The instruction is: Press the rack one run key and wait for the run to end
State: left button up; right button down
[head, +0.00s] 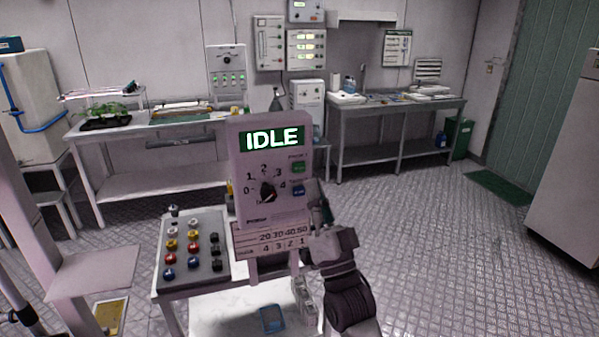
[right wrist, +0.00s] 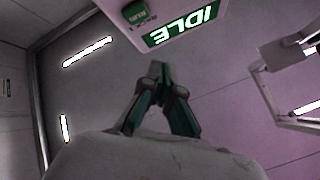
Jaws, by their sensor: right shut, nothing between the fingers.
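A pale control box (head: 245,215) stands upright at the middle of the head view. Its green display (head: 271,138) reads IDLE. Below are a black dial (head: 267,191) with numbers around it, a green key (head: 299,167) and a blue key (head: 299,191); their small lettering is hard to read. My right gripper (head: 320,198) is shut and empty, just beside the box's right edge near the blue key. In the right wrist view its fingertips (right wrist: 158,70) meet below the box, apart in the picture from the display (right wrist: 181,24) and the green key (right wrist: 136,12). My left gripper is not in view.
A grey panel (head: 222,240) with several coloured knobs lies left of the box on a small cart. A number plate (head: 271,242) sits under the box. Benches (head: 345,130) with equipment line the back wall. The floor (head: 440,240) to the right is clear.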

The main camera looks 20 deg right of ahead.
aim_at(298, 155)
jog(key=shift+w+a+b, duration=0.1)
jog(key=shift+w+b, duration=0.6)
jog(key=shift+w, duration=1.7)
jog(key=shift+w, duration=0.1)
jog(key=shift+w, duration=0.3)
jog(key=shift+w+b, duration=0.35)
jog(key=shift+w, duration=0.1)
jog(key=shift+s, duration=0.2)
jog(key=shift+s+p, duration=0.4)
jog(key=shift+s, duration=0.3)
